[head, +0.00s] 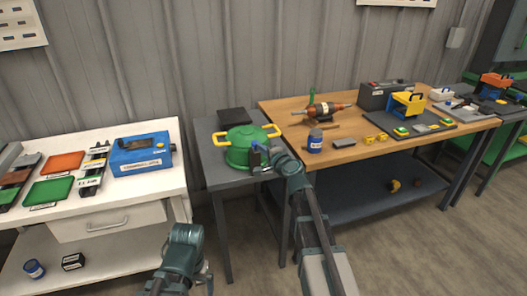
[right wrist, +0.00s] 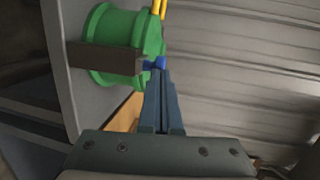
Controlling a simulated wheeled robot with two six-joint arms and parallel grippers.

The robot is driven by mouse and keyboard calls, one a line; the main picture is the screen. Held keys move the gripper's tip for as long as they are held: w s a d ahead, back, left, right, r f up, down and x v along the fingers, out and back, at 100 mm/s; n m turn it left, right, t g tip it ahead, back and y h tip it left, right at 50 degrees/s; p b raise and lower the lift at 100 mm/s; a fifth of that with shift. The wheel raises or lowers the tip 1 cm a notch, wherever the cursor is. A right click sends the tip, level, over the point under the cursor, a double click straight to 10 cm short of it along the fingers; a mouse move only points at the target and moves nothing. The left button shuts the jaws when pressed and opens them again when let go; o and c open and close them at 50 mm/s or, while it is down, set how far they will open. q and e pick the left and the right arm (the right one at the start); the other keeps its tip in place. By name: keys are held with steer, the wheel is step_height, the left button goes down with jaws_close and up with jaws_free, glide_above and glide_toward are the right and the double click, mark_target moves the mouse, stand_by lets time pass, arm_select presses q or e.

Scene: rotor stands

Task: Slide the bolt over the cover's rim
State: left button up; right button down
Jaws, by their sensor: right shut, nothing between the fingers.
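The green round housing with its cover (head: 238,150) stands on a small dark grey table; two yellow handles stick out from its top. In the right wrist view the green housing (right wrist: 112,28) lies sideways at upper left, with a dark brown bar across its side. A small blue piece, seemingly the bolt (right wrist: 154,63), is at the rim's edge. My right gripper (head: 262,158) is at the front right of the housing. In the wrist view its closed fingers (right wrist: 158,75) end right at the blue piece, apparently against it, holding nothing. My left arm's end (head: 185,250) is low in front, its fingers unclear.
A black flat block (head: 234,116) lies behind the housing on the grey table (head: 211,154). A white bench with trays and a blue box (head: 142,154) stands left. A wooden bench (head: 350,152) with a motor and a blue jar (head: 315,141) stands close on the right.

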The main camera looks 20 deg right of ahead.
steer(key=w, duration=0.3)
steer(key=shift+s+r, duration=0.1)
steer(key=shift+s, duration=0.05)
stand_by(0.3)
arm_select(q)
steer(key=shift+r, duration=0.1)
arm_select(e)
steer(key=shift+s, duration=0.1)
steer(key=shift+s+r, duration=0.1)
steer(key=shift+s, duration=0.4)
arm_select(q)
steer(key=shift+s+d+r+p, duration=0.2)
steer(key=shift+d+r+p, duration=0.2)
steer(key=shift+r+p, duration=0.25)
steer(key=shift+s+d+r+p, duration=0.15)
steer(key=shift+d+r+p, duration=0.25)
steer(key=shift+r+p, duration=0.2)
arm_select(e)
steer(key=v, duration=1.3)
